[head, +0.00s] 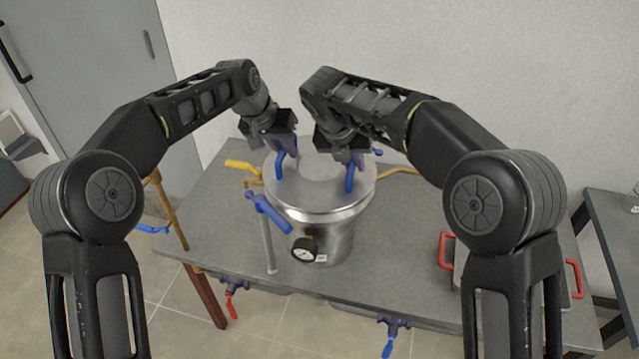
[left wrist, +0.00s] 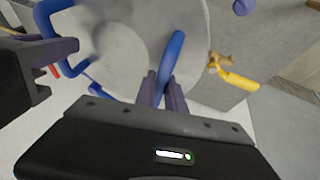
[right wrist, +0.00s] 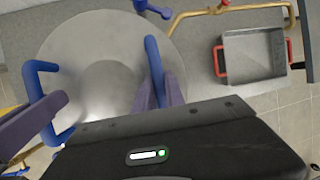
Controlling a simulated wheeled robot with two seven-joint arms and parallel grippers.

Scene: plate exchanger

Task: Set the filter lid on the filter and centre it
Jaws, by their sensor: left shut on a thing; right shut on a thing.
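The filter lid (head: 320,185) is a round grey metal disc with two blue handles. It lies over the top of the filter (head: 330,235), a metal pot with a black gauge on its front. I cannot tell from here whether the lid rests fully on the rim. My left gripper (head: 288,152) is shut on the left blue handle (head: 279,166), also seen in the left wrist view (left wrist: 172,62). My right gripper (head: 355,160) is shut on the right blue handle (head: 350,178), which also shows in the right wrist view (right wrist: 154,65).
The filter stands on a grey table (head: 210,225). A yellow-handled valve (head: 243,166) and a blue-handled valve (head: 268,212) are left of the filter. A grey tray with red handles (right wrist: 253,55) is on the right. Red and blue valves hang at the front edge.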

